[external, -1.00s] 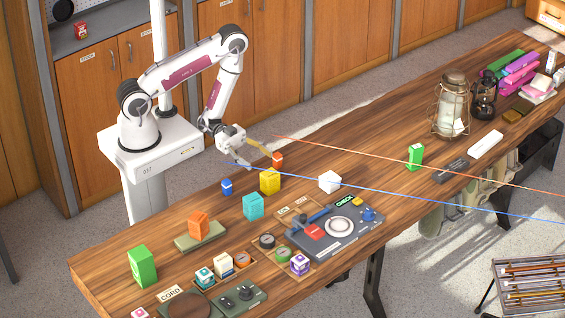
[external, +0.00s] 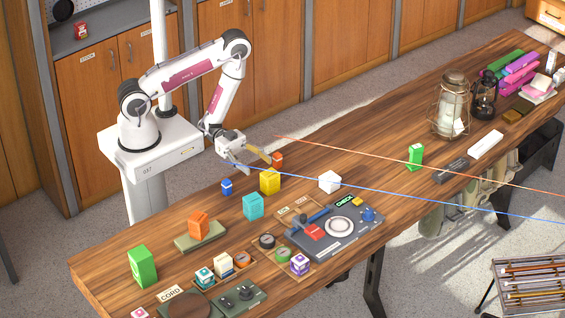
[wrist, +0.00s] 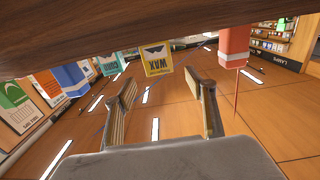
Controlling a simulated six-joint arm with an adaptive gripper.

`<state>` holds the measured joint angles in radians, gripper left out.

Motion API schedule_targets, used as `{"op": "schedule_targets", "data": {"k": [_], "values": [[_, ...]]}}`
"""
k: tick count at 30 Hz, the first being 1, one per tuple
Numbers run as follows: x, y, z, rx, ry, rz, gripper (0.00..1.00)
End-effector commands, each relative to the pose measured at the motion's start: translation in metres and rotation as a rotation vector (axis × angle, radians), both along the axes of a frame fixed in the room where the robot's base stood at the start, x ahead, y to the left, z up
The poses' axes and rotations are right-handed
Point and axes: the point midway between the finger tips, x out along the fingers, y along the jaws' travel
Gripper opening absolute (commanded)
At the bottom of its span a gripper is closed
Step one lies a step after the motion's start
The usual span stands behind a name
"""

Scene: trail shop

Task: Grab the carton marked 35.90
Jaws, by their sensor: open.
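Several cartons stand on the wooden table. I cannot read 35.90 on any of them, so I cannot tell which one carries it. A yellow carton (external: 270,181) and a small orange-red one (external: 278,160) are closest to my gripper (external: 254,163), which is by the table's far edge. A small blue carton (external: 227,186) and a teal one (external: 253,206) stand to the left. In the wrist view my gripper (wrist: 163,88) is open with nothing between its fingers. A yellow carton lettered WAX (wrist: 157,60) shows beyond the fingertips, with a red one (wrist: 234,48) to the right.
An orange carton (external: 198,225) sits on a green block. A green carton (external: 142,266), a white one (external: 329,182) and another green one (external: 415,156) stand apart. A dark device (external: 345,244) and lanterns (external: 452,105) occupy the table. A dark wooden surface (wrist: 130,22) crosses the wrist view's top.

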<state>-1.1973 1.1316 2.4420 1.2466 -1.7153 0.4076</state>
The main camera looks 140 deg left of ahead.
Motion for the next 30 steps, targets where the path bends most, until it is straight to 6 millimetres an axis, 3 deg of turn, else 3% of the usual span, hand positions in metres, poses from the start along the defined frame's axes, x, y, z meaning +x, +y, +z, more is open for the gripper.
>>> {"op": "schedule_targets", "data": {"k": [19, 30], "values": [[0.008, 0.000, 0.001, 0.001, -0.001, -0.001, 0.56], [0.032, -0.003, 0.003, 0.003, -0.002, -0.004, 0.56]]}}
